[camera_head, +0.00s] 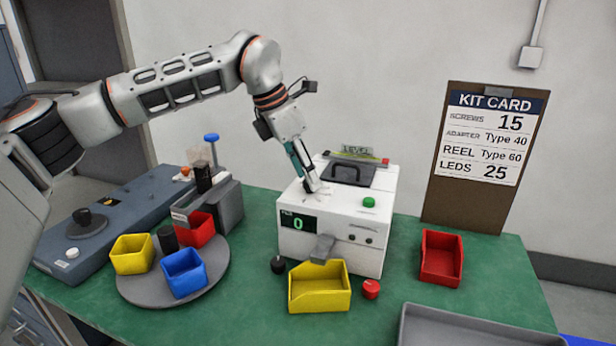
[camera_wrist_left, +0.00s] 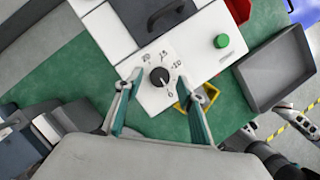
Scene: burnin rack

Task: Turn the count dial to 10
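The white counting machine (camera_head: 335,245) stands on the green table, and its small display (camera_head: 298,223) reads 0. In the left wrist view, the black count dial (camera_wrist_left: 159,77) sits on the machine's white top with printed numbers around it. Its pale mark appears to point to the lower right, toward the 0. My left gripper (camera_head: 308,182) is over the machine top and hides the dial in the head view. In the wrist view, its fingers (camera_wrist_left: 161,95) are apart on both sides of the dial, with nothing between them seen gripped.
A green button (camera_head: 369,202) and a dark lid (camera_head: 350,171) are near the dial. A yellow bin (camera_head: 320,295) is in front of the machine and a red bin (camera_head: 441,258) to its right. A kit card (camera_head: 487,135) stands behind. A turntable (camera_head: 130,291) with bins is left.

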